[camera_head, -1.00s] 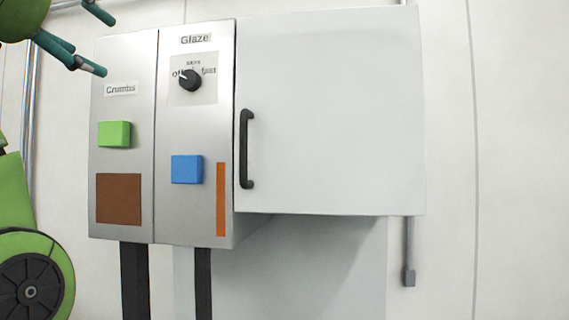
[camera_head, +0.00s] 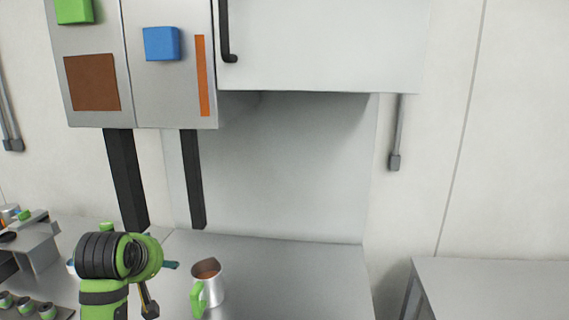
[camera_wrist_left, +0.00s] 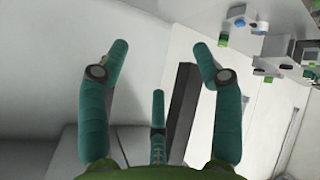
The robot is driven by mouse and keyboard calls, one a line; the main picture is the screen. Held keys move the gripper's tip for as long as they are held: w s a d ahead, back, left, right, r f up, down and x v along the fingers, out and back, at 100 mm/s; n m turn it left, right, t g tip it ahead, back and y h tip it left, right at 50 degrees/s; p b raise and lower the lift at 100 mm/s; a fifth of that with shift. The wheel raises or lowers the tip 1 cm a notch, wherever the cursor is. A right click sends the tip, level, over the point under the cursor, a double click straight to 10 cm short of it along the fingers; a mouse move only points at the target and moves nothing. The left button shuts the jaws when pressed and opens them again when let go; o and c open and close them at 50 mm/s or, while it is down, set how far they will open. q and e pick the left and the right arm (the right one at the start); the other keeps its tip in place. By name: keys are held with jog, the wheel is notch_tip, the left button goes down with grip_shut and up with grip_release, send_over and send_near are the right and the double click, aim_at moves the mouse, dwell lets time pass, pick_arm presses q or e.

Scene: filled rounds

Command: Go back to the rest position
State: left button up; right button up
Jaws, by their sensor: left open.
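My left gripper (camera_head: 160,284) is low at the left of the head view, over or in front of the steel counter, with its green and black arm link hiding much of it. The left wrist view shows its teal fingers (camera_wrist_left: 161,48) spread apart with nothing between them. A metal pitcher (camera_head: 211,286) with a green handle and brown contents stands on the counter just right of the gripper, apart from it in the picture. My right gripper is not in view.
A wall dispenser with a blue button (camera_head: 162,44) and a brown panel (camera_head: 92,82) hangs above, beside a white cabinet (camera_head: 320,45). Black legs or chutes run down toward the counter (camera_head: 290,262). Another table (camera_head: 500,285) stands at right. Small items crowd the left.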

pick_arm(q)
jog(key=s+d+f+m+g, duration=0.2)
jog(key=s+f+m, duration=0.2)
jog(key=s+f, duration=0.75)
jog(key=s+d+f+m+g, duration=0.25)
jog(key=s+f+m, duration=0.25)
jog(key=s+f, duration=0.6)
jog(key=s+d+f+m+g+h, duration=0.25)
jog(key=s+f, duration=0.35)
jog(key=s, duration=0.6)
notch_tip(320, 180, down, 23)
jog(key=m+b, duration=0.1)
jog(key=b, duration=0.1)
jog(key=s+a+f+g+y+b, duration=0.1)
jog(key=s+a+f+b, duration=0.1)
jog(key=s+f, duration=1.5)
jog(key=shift+a+f+g, duration=0.2)
jog(key=shift+f+g, duration=0.1)
jog(key=shift+g, duration=0.1)
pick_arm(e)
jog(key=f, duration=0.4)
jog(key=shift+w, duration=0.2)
